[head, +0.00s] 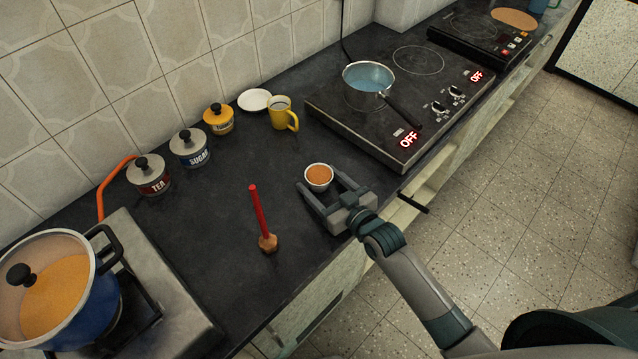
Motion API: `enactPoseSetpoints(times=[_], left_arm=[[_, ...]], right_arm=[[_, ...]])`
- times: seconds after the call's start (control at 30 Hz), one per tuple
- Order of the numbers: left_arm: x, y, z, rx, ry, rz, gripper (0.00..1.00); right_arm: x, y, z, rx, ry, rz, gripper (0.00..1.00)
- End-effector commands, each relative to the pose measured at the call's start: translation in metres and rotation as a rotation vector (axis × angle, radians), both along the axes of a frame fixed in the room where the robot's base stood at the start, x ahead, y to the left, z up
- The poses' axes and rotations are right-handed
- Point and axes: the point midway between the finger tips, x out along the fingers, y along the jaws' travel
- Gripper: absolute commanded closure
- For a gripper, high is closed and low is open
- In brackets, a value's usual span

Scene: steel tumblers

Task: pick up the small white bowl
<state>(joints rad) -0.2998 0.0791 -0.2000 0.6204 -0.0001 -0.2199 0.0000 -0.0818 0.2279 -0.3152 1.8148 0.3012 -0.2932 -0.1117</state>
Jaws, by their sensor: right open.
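The small white bowl (319,186) holds something orange-brown and stands upright on the dark counter, left of the cooktop. My right gripper (319,189) is open, with one finger on each side of the bowl. The bowl sits between the fingers near their tips. I cannot tell whether either finger touches it. My left gripper is not in view.
A red stick on a brown base (259,212) stands just left of my right gripper. A yellow mug (283,114), a white saucer (255,100) and several canisters line the wall. A pan (368,77) sits on the cooktop (340,118). A blue pot (85,320) is front left.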

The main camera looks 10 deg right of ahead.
Motion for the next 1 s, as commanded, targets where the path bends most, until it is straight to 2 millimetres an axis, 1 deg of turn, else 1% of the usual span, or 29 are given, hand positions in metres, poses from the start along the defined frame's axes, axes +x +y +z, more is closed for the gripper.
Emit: enactPoseSetpoints(times=[0.03,0.13,0.57,0.6,0.77,0.8,1.0], left_arm=[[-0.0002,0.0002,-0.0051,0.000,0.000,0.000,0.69],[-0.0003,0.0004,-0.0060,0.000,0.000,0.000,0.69],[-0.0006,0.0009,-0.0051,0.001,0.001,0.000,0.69],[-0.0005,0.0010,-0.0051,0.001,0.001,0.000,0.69],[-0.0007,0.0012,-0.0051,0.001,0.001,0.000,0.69],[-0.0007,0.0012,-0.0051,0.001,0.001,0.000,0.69],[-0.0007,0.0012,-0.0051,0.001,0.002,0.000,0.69]], right_arm=[[0.0040,0.0015,-0.0029,0.000,-0.001,0.000,0.33],[0.0077,0.0029,-0.0022,0.000,-0.001,0.000,0.33],[0.0077,0.0030,-0.0015,-0.001,0.000,0.000,0.33],[0.0077,0.0029,-0.0016,-0.001,0.000,0.000,0.36],[0.0076,0.0029,-0.0016,-0.001,0.000,0.000,0.74],[0.0076,0.0030,-0.0017,-0.001,0.000,0.000,0.78],[0.0077,0.0029,-0.0012,-0.001,-0.001,0.000,0.78]])
